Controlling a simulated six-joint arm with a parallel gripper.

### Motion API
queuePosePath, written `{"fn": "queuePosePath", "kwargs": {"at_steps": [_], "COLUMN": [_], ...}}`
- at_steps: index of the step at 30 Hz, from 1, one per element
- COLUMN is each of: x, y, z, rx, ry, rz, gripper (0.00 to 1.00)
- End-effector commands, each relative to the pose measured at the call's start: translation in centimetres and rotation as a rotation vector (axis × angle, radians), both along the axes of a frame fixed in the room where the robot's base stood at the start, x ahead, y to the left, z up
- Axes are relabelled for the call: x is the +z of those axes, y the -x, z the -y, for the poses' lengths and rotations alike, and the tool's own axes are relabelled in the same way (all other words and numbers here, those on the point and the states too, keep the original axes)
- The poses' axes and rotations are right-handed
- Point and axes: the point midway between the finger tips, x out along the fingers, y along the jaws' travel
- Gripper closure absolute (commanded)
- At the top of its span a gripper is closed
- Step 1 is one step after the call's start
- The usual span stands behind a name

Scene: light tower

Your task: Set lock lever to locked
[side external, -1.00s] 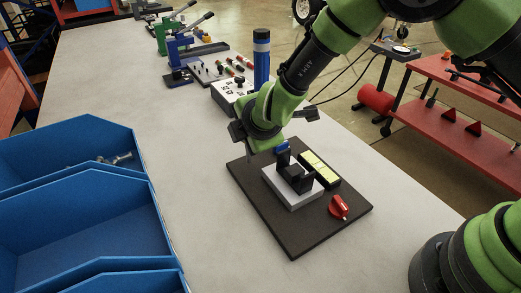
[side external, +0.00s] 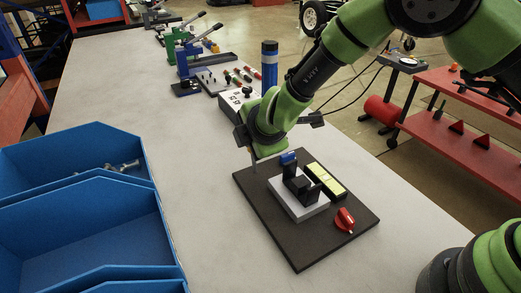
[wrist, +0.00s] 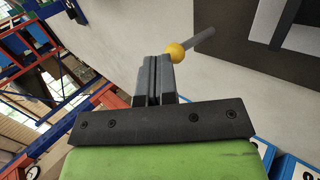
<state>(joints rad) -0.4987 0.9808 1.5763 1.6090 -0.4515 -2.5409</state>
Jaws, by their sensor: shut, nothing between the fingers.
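A dark board (side external: 290,243) lies on the bench and carries a light block (side external: 305,212) with a black mechanism (side external: 300,185) on top. A blue-tipped part (side external: 288,158) stands at its back. A yellow ball on a grey rod (wrist: 203,38) shows in the wrist view; I cannot tell which part in the side view it matches, or which is the lock lever. My gripper (wrist: 157,62) is shut and empty, with its fingertips close beside the yellow ball (wrist: 176,52). I cannot tell if they touch. In the side view my gripper (side external: 254,163) hangs by the board's back left edge.
A yellow-green strip (side external: 325,181) and a red knob (side external: 345,219) are on the board. Blue bins (side external: 90,232) stand at the left. A blue-and-black cylinder (side external: 269,68) and a white box (side external: 238,103) stand behind my gripper. The bench left of the board is clear.

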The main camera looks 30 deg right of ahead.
Motion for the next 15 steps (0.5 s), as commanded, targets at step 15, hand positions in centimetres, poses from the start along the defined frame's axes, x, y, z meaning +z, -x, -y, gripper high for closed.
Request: {"fn": "queuePosePath", "kwargs": {"at_steps": [15], "x": [2.6], "y": [0.9], "z": [-0.2], "rx": [0.002], "ry": [-0.002], "rz": [0.001], "gripper": [1.00]}}
